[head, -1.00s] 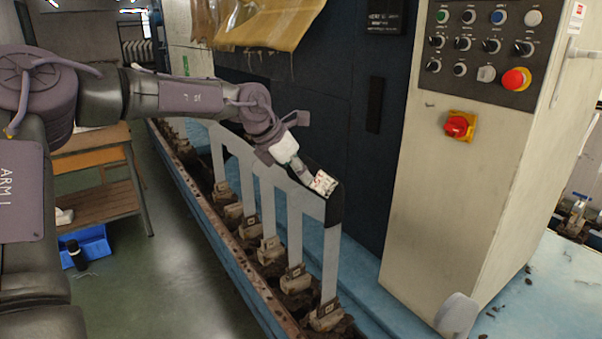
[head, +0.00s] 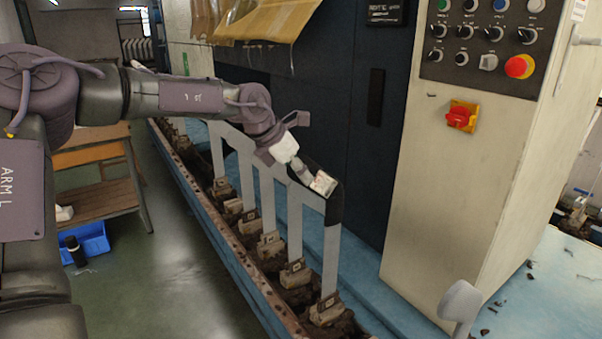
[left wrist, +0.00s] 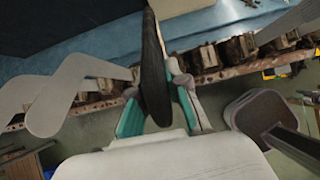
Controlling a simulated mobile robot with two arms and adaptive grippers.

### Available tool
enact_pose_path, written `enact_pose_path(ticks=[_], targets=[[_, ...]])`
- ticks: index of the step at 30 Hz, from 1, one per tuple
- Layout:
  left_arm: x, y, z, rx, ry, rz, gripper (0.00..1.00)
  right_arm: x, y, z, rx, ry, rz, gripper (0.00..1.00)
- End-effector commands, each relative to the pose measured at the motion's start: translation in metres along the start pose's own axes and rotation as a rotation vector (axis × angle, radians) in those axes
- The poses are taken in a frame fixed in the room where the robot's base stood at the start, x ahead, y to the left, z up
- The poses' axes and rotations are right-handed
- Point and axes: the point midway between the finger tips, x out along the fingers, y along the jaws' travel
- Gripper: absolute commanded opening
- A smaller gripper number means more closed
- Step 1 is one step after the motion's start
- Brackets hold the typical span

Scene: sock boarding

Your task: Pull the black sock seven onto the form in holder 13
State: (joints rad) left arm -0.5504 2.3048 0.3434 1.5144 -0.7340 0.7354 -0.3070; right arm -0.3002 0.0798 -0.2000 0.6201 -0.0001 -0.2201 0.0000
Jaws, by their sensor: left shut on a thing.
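The black sock (head: 335,208) covers the end of the nearest flat grey form (head: 330,262), at its upper corner. The form stands upright in a brown holder (head: 326,309) at the near end of the row. My left gripper (head: 308,178) is at the sock's top, beside a pale marked patch. In the left wrist view the dark sock (left wrist: 155,65) runs between the teal-sided fingers of my left gripper (left wrist: 160,112), which is shut on it. Whether the sock's edge is fully around the form is hidden. The holder's number cannot be read. My right gripper is not in view.
More grey forms (head: 267,205) stand in a row behind, close to my left arm. A cream control cabinet (head: 440,180) rises to the right. A rusty rail (head: 235,250) runs along the row. A grey rounded part (head: 461,300) sticks up at lower right.

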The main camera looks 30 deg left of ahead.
Motion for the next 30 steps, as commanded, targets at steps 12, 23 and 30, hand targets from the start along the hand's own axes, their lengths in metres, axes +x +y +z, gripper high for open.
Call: enact_pose_path(ticks=[12,23,30], targets=[[0.010,0.000,-0.007,0.000,0.000,0.000,0.00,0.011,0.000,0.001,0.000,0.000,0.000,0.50],[0.017,0.000,-0.012,0.000,0.000,0.000,0.00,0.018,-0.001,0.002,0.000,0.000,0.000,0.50],[0.022,0.000,-0.015,0.000,0.000,0.000,0.00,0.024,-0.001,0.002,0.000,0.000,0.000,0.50]])
